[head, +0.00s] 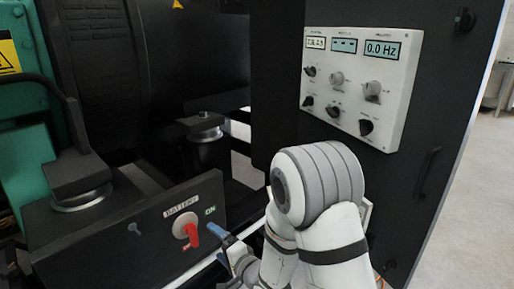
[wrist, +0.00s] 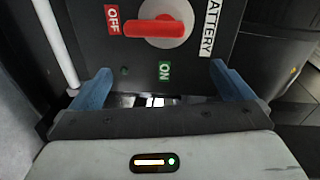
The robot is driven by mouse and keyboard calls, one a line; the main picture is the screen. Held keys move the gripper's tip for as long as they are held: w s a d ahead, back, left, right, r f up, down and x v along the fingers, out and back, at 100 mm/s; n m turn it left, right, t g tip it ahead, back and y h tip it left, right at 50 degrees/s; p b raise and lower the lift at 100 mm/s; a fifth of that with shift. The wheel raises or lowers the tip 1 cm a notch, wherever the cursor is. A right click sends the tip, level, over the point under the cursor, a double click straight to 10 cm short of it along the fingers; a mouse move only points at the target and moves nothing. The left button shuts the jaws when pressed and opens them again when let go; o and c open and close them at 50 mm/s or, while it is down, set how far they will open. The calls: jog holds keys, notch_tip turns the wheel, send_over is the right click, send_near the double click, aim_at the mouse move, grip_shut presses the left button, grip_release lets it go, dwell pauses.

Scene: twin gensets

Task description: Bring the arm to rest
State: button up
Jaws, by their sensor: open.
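My gripper (head: 228,243) is in the lower middle of the head view, just right of the battery switch box, partly hidden behind my arm. In the wrist view my gripper (wrist: 160,78) shows two blue fingers spread wide with nothing held between them. The red battery switch handle (head: 191,234) is on the dark box face. In the wrist view the red handle (wrist: 158,30) lies beyond the fingertips, apart from them. Its end lies by the red OFF label (wrist: 113,19). The green ON label (wrist: 164,71) shows between the fingers.
A white control panel (head: 350,122) with several knobs and small displays is on the black cabinet (head: 275,60) behind my arm. One display reads 0.0 Hz. Green and black genset parts (head: 25,165) stand at the left. Open floor (head: 480,190) shows at the right.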

jog(key=s+d+r+n+g+h+p, duration=0.1)
jog(key=d+r+n+g+h+p, duration=0.15)
jog(key=d+r+h+p, duration=1.25)
jog(key=s+d+r+n+g+y+p, duration=0.1)
jog(key=s+d+r+n+g+p, duration=0.1)
jog(key=s+d+r, duration=0.4)
jog(key=s+d+r+n+g+y+p, duration=0.1)
jog(key=s+d+r+n+g+p, duration=0.2)
jog(key=s+r, duration=1)
jog(key=s+d+g+p, duration=0.1)
jog(key=s+d+p, duration=0.1)
jog(key=d+p, duration=0.1)
jog(key=shift+d+r+y, duration=0.4)
jog(key=shift+d, duration=0.25)
jog(key=shift+s+g, duration=0.25)
jog(key=shift+g, duration=0.1)
